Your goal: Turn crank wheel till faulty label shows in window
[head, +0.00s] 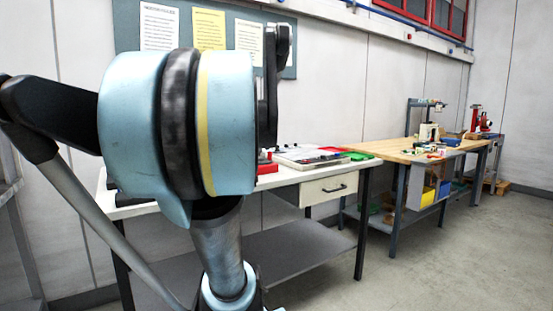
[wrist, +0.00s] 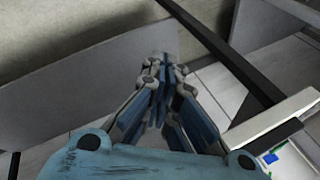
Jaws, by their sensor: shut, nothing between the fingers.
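My gripper (wrist: 163,78) shows in the wrist view with its blue-padded fingers closed together and nothing between them. It points past dark metal bars at grey panels and floor, and touches nothing that I can make out. In the head view my own arm fills the left and middle and hides much of the near white table (head: 335,172); the gripper cannot be made out there. I cannot identify the crank wheel, the window or the faulty label in either view. A small red part (head: 266,166) shows at the table beside my arm, partly hidden.
The white table carries flat trays (head: 308,155) and a green sheet (head: 356,156), with a drawer (head: 330,188) below. The floor at the right front is clear.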

